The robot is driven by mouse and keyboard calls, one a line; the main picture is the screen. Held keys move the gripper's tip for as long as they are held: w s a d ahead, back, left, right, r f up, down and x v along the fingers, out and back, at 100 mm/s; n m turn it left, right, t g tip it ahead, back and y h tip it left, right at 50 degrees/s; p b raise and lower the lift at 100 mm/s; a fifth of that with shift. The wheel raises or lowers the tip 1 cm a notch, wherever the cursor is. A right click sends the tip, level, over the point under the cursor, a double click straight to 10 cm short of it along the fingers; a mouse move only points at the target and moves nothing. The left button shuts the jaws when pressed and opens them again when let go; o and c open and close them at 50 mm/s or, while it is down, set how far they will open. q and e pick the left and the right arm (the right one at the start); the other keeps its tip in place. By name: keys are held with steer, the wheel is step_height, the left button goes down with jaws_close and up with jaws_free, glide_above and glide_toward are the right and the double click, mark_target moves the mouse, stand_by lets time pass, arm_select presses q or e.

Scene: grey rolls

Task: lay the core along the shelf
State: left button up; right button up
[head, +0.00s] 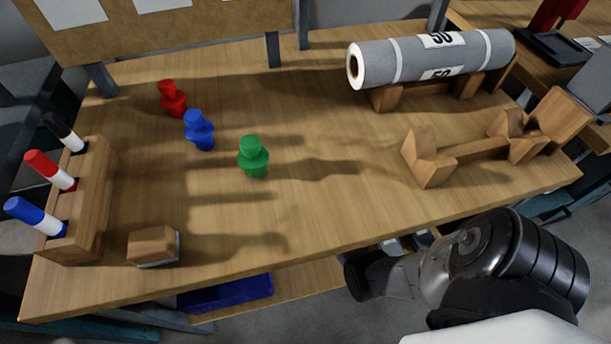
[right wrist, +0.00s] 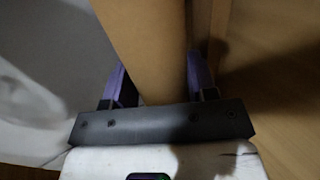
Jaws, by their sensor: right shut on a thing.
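The core (right wrist: 148,45), a plain tan tube, runs up through the right wrist view. My right gripper (right wrist: 158,78) is shut on it, with a dark purple finger on each side. In the head view my right arm reaches to the table's front edge, and the tabletop hides its fingers and the core. A wooden shelf (head: 325,279) shows below the tabletop's front edge, mostly hidden by the top. In the right wrist view a wooden surface (right wrist: 275,85) lies right of the core; I cannot tell whether they touch. My left gripper is not in view.
A grey roll (head: 435,60) lies on a cradle at the back right; an empty wooden cradle (head: 428,160) stands in front. Red, blue and green pieces, a marker rack (head: 92,200) and an eraser (head: 153,245) stand left. A blue bin (head: 225,293) sits below the tabletop.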

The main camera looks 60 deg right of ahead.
steer(key=o, duration=0.9)
steer(key=shift+c, duration=0.2)
steer(key=shift+o, duration=0.9)
steer(key=shift+f, duration=0.1)
steer(key=shift+s, duration=0.1)
steer(key=shift+s+a+r+p, duration=0.1)
steer(key=shift+a+r+p, duration=0.1)
steer(key=shift+r+p, duration=0.25)
steer(key=p+v, duration=0.8)
steer(key=v, duration=0.5)
